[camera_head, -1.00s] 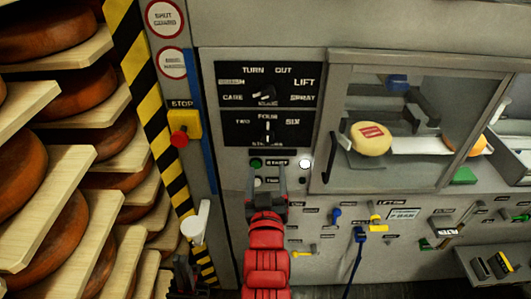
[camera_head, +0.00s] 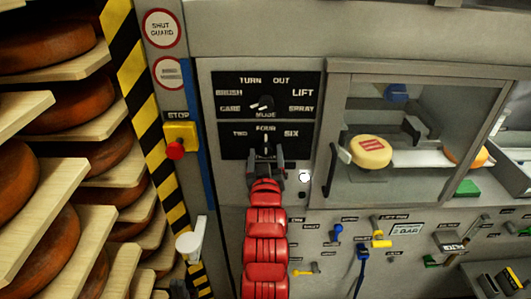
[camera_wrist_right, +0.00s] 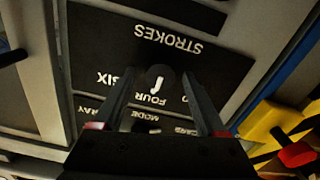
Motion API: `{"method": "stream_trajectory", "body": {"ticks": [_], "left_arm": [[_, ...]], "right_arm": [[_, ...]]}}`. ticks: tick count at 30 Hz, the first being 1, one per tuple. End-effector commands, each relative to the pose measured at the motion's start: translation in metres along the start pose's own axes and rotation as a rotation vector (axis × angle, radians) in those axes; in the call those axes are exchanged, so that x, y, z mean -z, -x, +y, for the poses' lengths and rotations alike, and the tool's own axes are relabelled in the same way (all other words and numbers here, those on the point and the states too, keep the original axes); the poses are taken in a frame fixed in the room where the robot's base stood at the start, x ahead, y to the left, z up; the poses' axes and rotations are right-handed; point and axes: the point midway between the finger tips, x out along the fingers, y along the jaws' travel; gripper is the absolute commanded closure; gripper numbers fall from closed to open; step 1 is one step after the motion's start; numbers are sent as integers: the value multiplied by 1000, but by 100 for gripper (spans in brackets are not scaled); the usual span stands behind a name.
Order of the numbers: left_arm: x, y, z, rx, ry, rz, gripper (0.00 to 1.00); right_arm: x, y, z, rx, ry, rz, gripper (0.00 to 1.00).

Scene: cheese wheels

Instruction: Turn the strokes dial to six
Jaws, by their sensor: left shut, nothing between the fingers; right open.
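The strokes dial (camera_head: 266,146) is a small dark knob on the lower black panel, with TWO, FOUR and SIX around it. Its white pointer is towards FOUR; it also shows in the right wrist view (camera_wrist_right: 160,76), where the lettering is upside down. My right gripper (camera_head: 266,158) is open just below the dial in the head view. In the right wrist view its fingers (camera_wrist_right: 157,84) lie either side of the dial, apart from it; depth is hard to tell. My left gripper (camera_head: 181,290) is shut and empty at the bottom edge, mostly cut off.
The mode dial (camera_head: 262,103) is just above. A red stop button (camera_head: 176,150) on a yellow box is to the left. A white lit button (camera_head: 304,178) is right of my gripper. A glazed guard (camera_head: 332,165) encloses a cheese wheel (camera_head: 371,152). Shelves of cheese fill the left.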

Motion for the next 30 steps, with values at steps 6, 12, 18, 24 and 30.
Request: {"method": "stream_trajectory", "body": {"ticks": [6,12,18,24,30], "left_arm": [[0,0,0,0,0,0,100],[0,0,0,0,0,0,100],[0,0,0,0,0,0,100],[0,2,0,0,0,0,100],[-3,15,1,0,0,0,100]], "right_arm": [[0,0,0,1,0,0,26],[0,0,-1,1,0,-1,62],[0,0,-1,1,0,-1,98],[-1,0,-1,1,-4,0,100],[-4,0,-2,1,-51,0,100]]}}
